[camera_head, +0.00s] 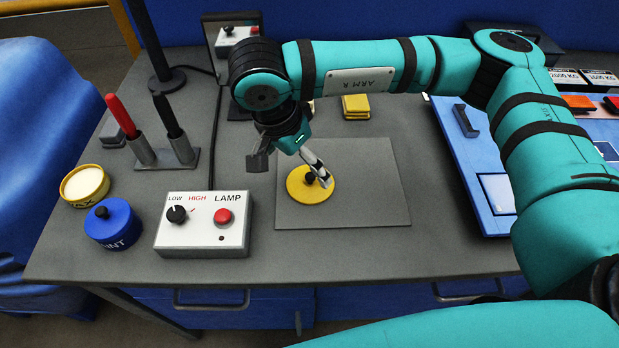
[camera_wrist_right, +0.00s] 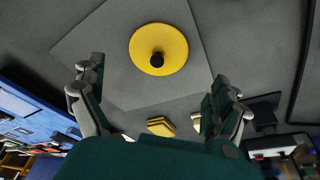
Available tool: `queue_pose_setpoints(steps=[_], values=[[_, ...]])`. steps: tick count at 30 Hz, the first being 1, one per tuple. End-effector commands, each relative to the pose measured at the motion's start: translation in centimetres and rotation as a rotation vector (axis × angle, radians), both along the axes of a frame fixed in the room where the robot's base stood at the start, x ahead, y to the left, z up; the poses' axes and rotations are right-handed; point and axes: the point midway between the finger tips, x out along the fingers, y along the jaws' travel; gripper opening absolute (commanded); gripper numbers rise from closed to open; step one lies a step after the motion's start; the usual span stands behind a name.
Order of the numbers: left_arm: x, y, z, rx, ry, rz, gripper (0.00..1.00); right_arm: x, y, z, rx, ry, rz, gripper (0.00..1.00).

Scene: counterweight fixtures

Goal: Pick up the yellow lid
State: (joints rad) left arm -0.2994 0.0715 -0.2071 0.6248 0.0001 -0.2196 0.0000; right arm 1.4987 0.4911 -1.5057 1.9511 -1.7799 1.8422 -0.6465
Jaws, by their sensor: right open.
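The yellow lid (camera_head: 311,190) is a round disc with a black knob. It lies on a grey square mat (camera_head: 370,205) on the table. In the right wrist view the lid (camera_wrist_right: 172,38) lies flat ahead of the fingers, with its knob near its middle. My right gripper (camera_head: 289,170) is open and empty, above and just left of the lid in the head view, one finger overlapping it there. In the right wrist view the right gripper (camera_wrist_right: 155,88) has its fingers spread wide, apart from the lid. My left gripper is not in view.
A lamp control box (camera_head: 202,241), a blue paint pot (camera_head: 112,224) and a yellow-rimmed tin (camera_head: 84,186) stand left of the mat. Yellow blocks (camera_head: 355,106) lie behind the mat.

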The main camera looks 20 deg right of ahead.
Motion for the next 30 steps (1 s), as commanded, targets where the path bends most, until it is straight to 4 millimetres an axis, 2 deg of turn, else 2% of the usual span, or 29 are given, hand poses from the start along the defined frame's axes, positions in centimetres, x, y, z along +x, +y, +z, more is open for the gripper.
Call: queue_pose_setpoints(steps=[3,6,11,18,27,30], values=[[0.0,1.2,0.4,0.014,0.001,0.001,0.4,0.2,-0.4,-1.5,0.0,0.002,-0.002,1.0],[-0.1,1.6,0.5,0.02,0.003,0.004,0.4,0.3,-0.6,-2.1,0.0,0.001,-0.001,1.0],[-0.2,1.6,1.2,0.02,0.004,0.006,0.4,0.4,-1.1,-3.3,-0.002,0.004,-0.001,1.0],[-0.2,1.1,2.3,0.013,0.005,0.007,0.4,0.8,-2.1,-6.6,0.0,0.003,-0.003,1.0],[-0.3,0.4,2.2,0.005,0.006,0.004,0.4,0.9,-2.2,-7.2,-0.001,-0.001,-0.001,1.0],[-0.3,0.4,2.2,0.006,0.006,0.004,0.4,0.9,-2.2,-7.2,0.0,0.0,-0.001,0.88]])
